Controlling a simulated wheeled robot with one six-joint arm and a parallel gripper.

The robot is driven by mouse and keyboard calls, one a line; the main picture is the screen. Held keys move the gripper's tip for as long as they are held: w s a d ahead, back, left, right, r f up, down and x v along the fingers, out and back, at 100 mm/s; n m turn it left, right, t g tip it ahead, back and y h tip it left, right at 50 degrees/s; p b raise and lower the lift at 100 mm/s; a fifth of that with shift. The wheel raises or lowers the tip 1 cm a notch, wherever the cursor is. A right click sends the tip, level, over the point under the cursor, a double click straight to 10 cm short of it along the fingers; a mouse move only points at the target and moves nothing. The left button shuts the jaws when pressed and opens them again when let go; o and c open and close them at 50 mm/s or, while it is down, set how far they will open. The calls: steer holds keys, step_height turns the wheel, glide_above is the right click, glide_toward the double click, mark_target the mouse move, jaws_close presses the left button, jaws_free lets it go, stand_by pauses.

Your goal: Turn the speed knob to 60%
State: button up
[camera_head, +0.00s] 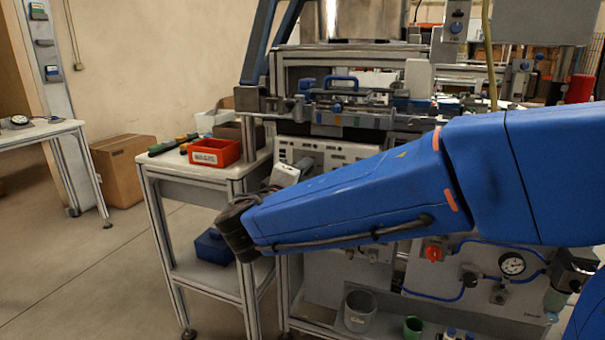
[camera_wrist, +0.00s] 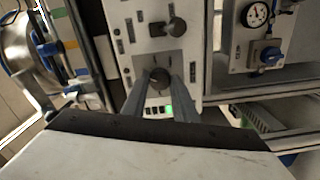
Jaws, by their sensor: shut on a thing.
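In the wrist view, my gripper (camera_wrist: 161,84) has its two grey fingers on either side of a dark round knob (camera_wrist: 159,74) on a pale control panel (camera_wrist: 129,42), and it is shut on that knob. The fingers hide the knob's sides, and no pointer or scale reading can be made out. A second dark knob (camera_wrist: 175,27) stands farther up the panel, clear of the fingers. In the head view, the panel (camera_head: 344,152) is partly behind my blue arm. The fingers and the gripped knob cannot be made out there.
A green-lit element (camera_wrist: 169,110) lies close beside the fingers. A gauge (camera_wrist: 257,14) and a blue valve (camera_wrist: 266,54) are to the right. In the head view, a side table holds a red bin (camera_head: 214,152); the floor at left is open.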

steer(key=shift+f, duration=0.15)
steer(key=o, duration=1.1)
steer(key=shift+c, duration=0.2)
steer(key=shift+s, duration=0.15)
steer(key=v, duration=1.7)
